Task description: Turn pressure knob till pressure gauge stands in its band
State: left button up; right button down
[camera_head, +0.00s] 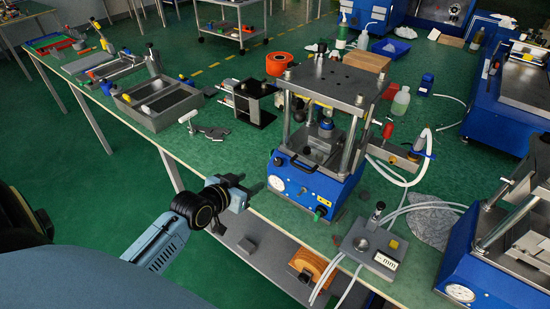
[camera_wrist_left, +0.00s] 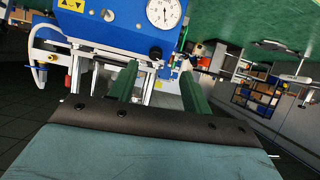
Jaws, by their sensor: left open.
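The pressure gauge (camera_head: 277,184) is a white dial on the front left of the blue press (camera_head: 310,186). It also shows at the top of the left wrist view (camera_wrist_left: 163,12), where its needle is visible but the band cannot be made out. My left gripper (camera_head: 250,189) is open and empty, left of the gauge and apart from the press. Its two green fingers (camera_wrist_left: 158,88) point toward the press in the wrist view. My right gripper is not in view.
A grey control box (camera_head: 374,246) with hoses stands to the right. A grey divided tray (camera_head: 158,103) and a metal clamp (camera_head: 207,130) lie to the left. A shelf (camera_head: 265,253) runs under the bench edge.

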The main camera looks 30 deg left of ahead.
aim_at(277, 162)
pick_arm(q)
jog(key=shift+t, duration=0.3)
jog(key=x, duration=0.4)
jog(key=r+b+x, duration=0.1)
jog(key=x, duration=0.3)
jog(key=w+r+x, duration=0.1)
jog(key=x, duration=0.4)
jog(key=shift+s+d+r+b, duration=0.1)
jog(key=shift+r+b, duration=0.05)
jog(key=shift+b, duration=0.2)
